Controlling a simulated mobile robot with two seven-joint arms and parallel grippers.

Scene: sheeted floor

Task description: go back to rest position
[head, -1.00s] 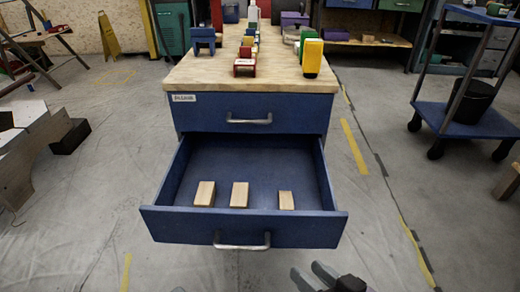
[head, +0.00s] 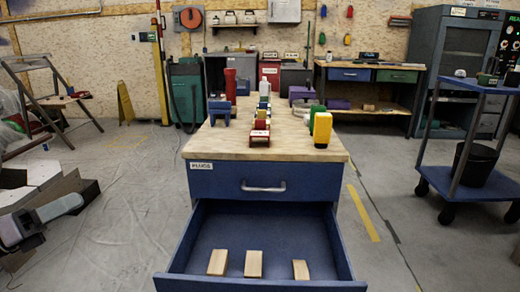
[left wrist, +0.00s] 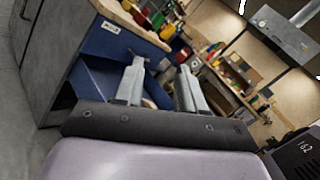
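The blue drawer cabinet (head: 230,182) with a wooden top stands in the middle of the head view. Its lower drawer (head: 180,258) is pulled out. Three wooden blocks (head: 253,264) lie in it, apart from one another. My left gripper (head: 35,225) is at the lower left of the head view, clear of the cabinet. In the left wrist view its two fingers (left wrist: 160,65) are spread, with nothing visible between them; the cabinet lies beyond them. My right gripper is in neither current view.
Coloured items (head: 261,125) stand on the wooden top. A blue cart (head: 478,185) with a black bin stands at the right. Pale blocky objects (head: 50,190) are at the left near my arm. Floor is open on both sides of the cabinet.

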